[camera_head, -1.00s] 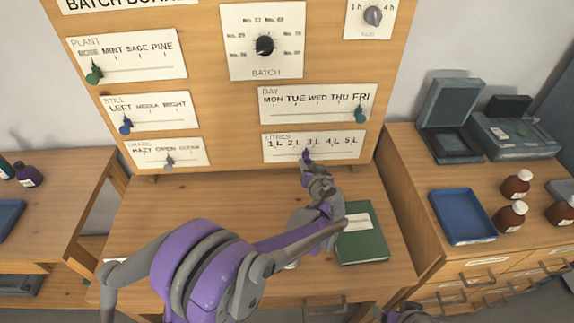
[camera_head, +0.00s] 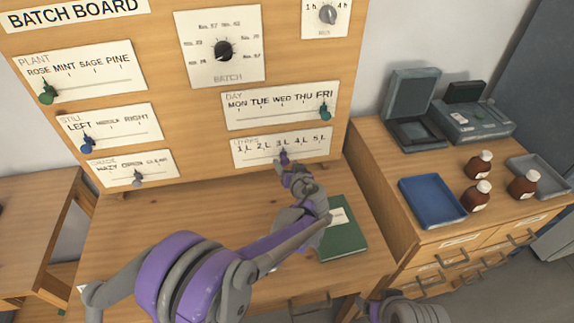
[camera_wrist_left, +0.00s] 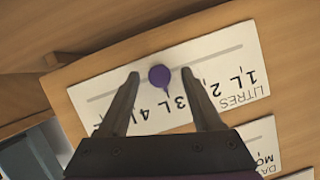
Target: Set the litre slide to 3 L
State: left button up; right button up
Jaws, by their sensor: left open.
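The LITRES plate (camera_head: 318,152) is low on the right of the batch board, with marks from 1 L to 5 L. Its purple slide knob (camera_head: 284,156) stands at about the 3 L mark. In the left wrist view the knob (camera_wrist_left: 159,76) has its pointer towards the 3 L label, and the plate appears upside down. My left gripper (camera_head: 285,166) is at the knob. Its open fingers stand on either side of the knob, with a small gap visible on each side. My right gripper does not show clearly.
The DAY plate (camera_head: 275,104) with its teal knob (camera_head: 326,112) is just above. A green book (camera_head: 343,240) lies on the desk below, near my left forearm. A blue tray (camera_head: 432,200) and brown bottles stand on the right cabinet.

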pick_arm(q)
jog(key=v, duration=1)
jog(key=shift+s+d, duration=0.2)
jog(key=shift+s, duration=0.1)
jog(key=shift+a+r, duration=0.1)
jog(key=s+a+r+g+p, duration=0.2)
jog(key=s+a+g, duration=0.2)
jog(key=s+a, duration=0.75)
jog(key=s+a+g+h+p, duration=0.1)
jog(key=s+a+h, duration=0.1)
jog(key=s, duration=0.6)
jog(key=s+a+f+m+g+h+p, duration=0.1)
jog(key=s+a+g+h+p, duration=0.1)
jog(key=s, duration=0.6)
jog(key=shift+s+a+h, duration=0.35)
jog(key=shift+s+h, duration=0.05)
jog(key=shift+h, duration=0.1)
dwell(0.5)
